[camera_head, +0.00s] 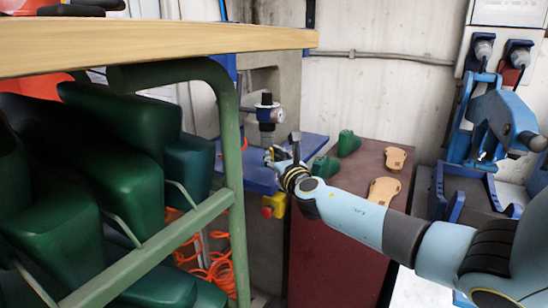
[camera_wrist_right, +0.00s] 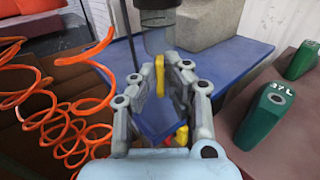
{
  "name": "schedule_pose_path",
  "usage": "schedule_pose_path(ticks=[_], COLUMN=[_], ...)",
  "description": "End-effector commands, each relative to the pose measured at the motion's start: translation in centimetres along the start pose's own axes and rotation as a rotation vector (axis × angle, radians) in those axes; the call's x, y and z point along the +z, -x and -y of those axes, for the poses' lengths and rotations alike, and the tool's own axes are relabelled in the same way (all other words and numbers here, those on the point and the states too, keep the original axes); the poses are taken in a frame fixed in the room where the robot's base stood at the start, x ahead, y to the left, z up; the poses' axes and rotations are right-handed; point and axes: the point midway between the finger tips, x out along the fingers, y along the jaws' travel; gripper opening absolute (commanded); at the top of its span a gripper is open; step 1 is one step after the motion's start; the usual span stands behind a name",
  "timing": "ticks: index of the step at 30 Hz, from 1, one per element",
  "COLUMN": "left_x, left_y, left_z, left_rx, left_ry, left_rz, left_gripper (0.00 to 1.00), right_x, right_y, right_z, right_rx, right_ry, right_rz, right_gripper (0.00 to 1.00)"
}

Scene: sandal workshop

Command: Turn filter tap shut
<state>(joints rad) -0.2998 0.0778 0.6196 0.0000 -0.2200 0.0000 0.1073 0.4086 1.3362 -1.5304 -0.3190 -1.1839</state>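The filter unit (camera_head: 267,112), with a dark body and a round gauge, is mounted above the blue bench top. Its clear bowl (camera_wrist_right: 158,40) hangs at the top of the right wrist view. A small yellow lever (camera_wrist_right: 160,78), apparently the tap, stands upright below the bowl. My right gripper (camera_head: 276,156) reaches in below the filter. In the wrist view its fingers (camera_wrist_right: 170,85) are apart, on either side of the yellow lever. The lever lies close to the left finger; I cannot tell whether they touch. My left gripper is not in view.
A blue bench top (camera_head: 312,146) lies under the filter. Orange coiled hose (camera_wrist_right: 60,115) hangs left of my right gripper. A yellow box with a red button (camera_head: 273,205) is below. Green lasts (camera_head: 347,143) stand on the brown cabinet (camera_head: 335,240). A green rack (camera_head: 228,150) blocks the left.

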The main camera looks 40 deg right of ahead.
Motion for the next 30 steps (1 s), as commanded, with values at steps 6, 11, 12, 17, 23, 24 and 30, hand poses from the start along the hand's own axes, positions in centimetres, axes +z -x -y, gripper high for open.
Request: schedule_pose_path(ticks=[6,11,12,17,23,24,30], left_x=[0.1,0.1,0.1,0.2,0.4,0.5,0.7], left_y=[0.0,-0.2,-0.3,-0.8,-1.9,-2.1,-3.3], left_z=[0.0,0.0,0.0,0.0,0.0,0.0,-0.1], left_rx=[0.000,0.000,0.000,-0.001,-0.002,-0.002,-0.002], left_ry=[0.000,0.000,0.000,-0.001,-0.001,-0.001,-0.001], left_rz=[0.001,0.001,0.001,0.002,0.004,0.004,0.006], left_gripper=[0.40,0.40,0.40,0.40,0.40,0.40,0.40], right_x=[0.0,-0.1,-0.1,-0.2,-0.3,-0.3,-0.5], right_y=[0.0,0.0,0.0,0.0,0.0,0.0,0.1], right_z=[0.0,0.0,0.0,0.1,0.2,0.2,0.4], right_rx=[0.000,0.000,0.000,0.000,0.001,0.001,0.001], right_ry=[-0.001,-0.021,-0.031,-0.105,-0.260,-0.297,-0.488], right_rz=[0.000,0.000,0.000,0.000,0.000,0.000,-0.001], right_gripper=[0.00,0.00,0.00,0.00,0.00,0.00,0.00])
